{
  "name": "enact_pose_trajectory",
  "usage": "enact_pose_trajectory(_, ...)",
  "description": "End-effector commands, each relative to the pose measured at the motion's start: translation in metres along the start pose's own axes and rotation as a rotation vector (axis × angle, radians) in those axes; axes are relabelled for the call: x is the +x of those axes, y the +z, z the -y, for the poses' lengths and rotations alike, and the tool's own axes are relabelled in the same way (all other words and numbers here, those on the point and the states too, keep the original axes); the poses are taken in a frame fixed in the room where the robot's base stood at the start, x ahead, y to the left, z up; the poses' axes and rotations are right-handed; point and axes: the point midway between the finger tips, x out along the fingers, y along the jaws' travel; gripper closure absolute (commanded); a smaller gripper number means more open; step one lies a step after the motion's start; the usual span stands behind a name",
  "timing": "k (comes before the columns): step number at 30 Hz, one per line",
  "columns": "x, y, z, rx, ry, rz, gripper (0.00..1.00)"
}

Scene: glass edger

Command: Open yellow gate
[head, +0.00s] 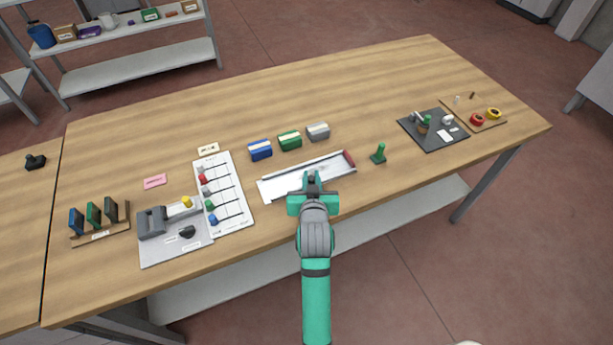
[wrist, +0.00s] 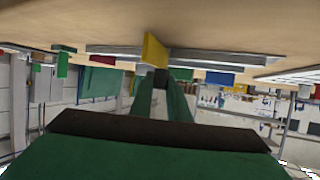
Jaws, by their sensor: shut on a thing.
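The yellow gate (wrist: 155,50) is a small upright plate, seen in the wrist view standing at a long grey rail (wrist: 225,57). My gripper (wrist: 161,75) has its fingertips together at the lower edge of the plate in that picture and is shut on it. In the head view my gripper (head: 312,183) is over the near side of a pale, low-walled tray (head: 273,188) with a dark red end piece (head: 349,159). The gate is hidden behind my gripper in the head view. How far the gate is moved cannot be told.
Blue (head: 260,150), green (head: 290,141) and grey (head: 318,132) blocks stand behind the tray. A green stamp-like piece (head: 379,154) stands to its right. A white board (head: 232,195) and grey machine (head: 151,223) lie to the left. The table's middle back is clear.

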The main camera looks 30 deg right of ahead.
Motion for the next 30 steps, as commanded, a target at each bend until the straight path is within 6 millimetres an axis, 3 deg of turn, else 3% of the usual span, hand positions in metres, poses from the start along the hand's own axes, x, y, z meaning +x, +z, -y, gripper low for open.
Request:
enact_pose_trajectory(2, 0.0, 0.001, 0.0, 0.0, 0.001, 0.002, 1.0)
enact_pose_trajectory(3, 0.0, 0.001, 0.0, 0.0, 0.001, 0.002, 0.8)
enact_pose_trajectory(5, 0.0, 0.001, 0.0, -0.001, 0.0, 0.002, 0.66)
enact_pose_trajectory(17, -0.005, 0.001, 0.001, -0.001, -0.001, 0.001, 0.65)
enact_pose_trajectory(30, -0.08, 0.0, 0.0, -0.001, -0.001, 0.0, 0.65)
